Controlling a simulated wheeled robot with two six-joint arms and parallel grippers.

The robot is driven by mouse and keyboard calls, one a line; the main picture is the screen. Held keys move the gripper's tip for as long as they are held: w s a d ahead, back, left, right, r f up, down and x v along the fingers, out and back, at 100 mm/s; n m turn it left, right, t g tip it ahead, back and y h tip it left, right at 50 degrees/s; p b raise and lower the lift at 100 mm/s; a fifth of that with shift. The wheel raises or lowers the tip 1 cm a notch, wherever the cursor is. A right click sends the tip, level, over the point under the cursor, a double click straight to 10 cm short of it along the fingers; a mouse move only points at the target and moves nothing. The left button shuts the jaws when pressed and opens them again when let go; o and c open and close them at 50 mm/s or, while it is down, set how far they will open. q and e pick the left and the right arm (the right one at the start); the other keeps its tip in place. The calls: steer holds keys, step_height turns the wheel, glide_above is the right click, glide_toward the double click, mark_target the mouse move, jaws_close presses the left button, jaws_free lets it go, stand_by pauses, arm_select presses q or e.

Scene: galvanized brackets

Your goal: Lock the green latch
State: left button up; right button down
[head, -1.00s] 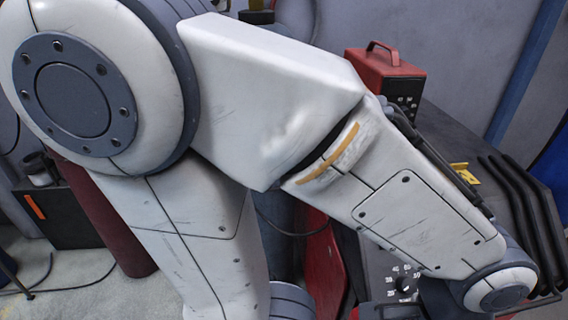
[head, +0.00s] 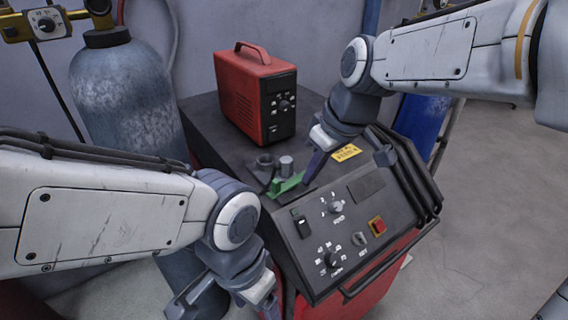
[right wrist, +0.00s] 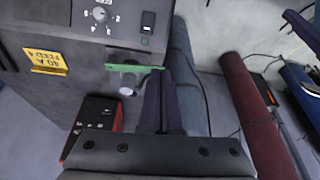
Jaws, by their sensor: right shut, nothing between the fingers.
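The green latch (head: 287,184) is a small flat bar on top of the dark machine, at the back edge of its control panel. In the right wrist view the green latch (right wrist: 133,68) lies crosswise, with one end at the fingers. My right gripper (head: 313,168) is shut and empty, its dark fingers pointing down just right of the latch. In the right wrist view the right gripper (right wrist: 166,82) is close beside the latch end; I cannot tell if they touch. My left gripper (head: 268,306) is low at the front left of the machine, its fingers mostly out of frame.
Short grey cylinders (head: 286,166) stand behind the latch. A red box with a handle (head: 255,95) stands behind them. The sloped control panel (head: 345,222) has knobs and a red button. A yellow label (head: 346,153) lies to the right. A gas cylinder (head: 125,100) stands at left.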

steer(key=w, duration=0.1)
steer(key=p, duration=0.4)
glide_above(280, 194)
steer(key=s+d, duration=0.2)
step_height(280, 194, down, 8)
steer(key=shift+w+a+f, duration=0.3)
